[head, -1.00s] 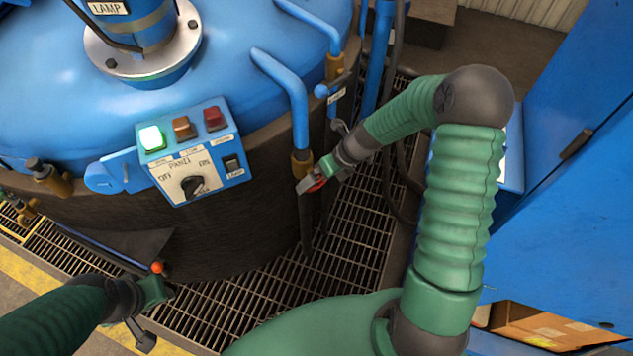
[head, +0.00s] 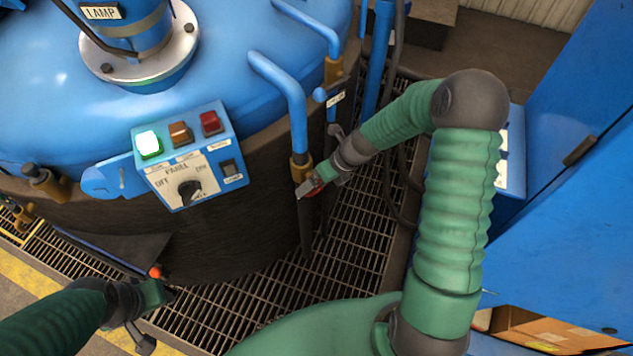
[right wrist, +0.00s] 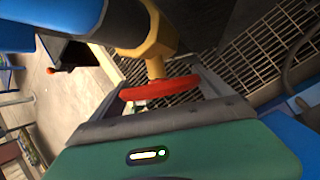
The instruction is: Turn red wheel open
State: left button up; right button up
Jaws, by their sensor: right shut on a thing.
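The red wheel (right wrist: 160,88) sits on a brass valve (right wrist: 153,45) in the right wrist view, between the two fingers of my right gripper (right wrist: 160,92). In the head view only a bit of red shows at the right gripper (head: 309,187), just below the brass fitting (head: 300,166) on the blue pipe (head: 290,95). My right gripper is shut on the wheel's rim. My left gripper (head: 160,290) is low at the left, away from the wheel; its fingers are too small and partly hidden to tell their opening.
A control panel (head: 190,165) with a lit green button is mounted on the blue vessel (head: 215,75). A metal grating (head: 235,305) covers the floor. A blue cabinet (head: 570,200) stands at the right, with a cardboard box (head: 545,335) below. A dark hose hangs behind my right arm.

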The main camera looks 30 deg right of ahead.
jog(key=shift+s+h+p, duration=0.1)
jog(key=shift+h+p, duration=0.5)
jog(key=shift+p, duration=0.1)
jog(key=shift+n+h+p, duration=0.3)
jog(key=shift+h, duration=0.4)
jog(key=shift+t+h, duration=0.4)
jog(key=shift+h, duration=0.2)
jog(key=shift+d+f+n+t+h, duration=0.1)
jog(key=shift+n+t+h, duration=0.3)
jog(key=shift+h, duration=0.8)
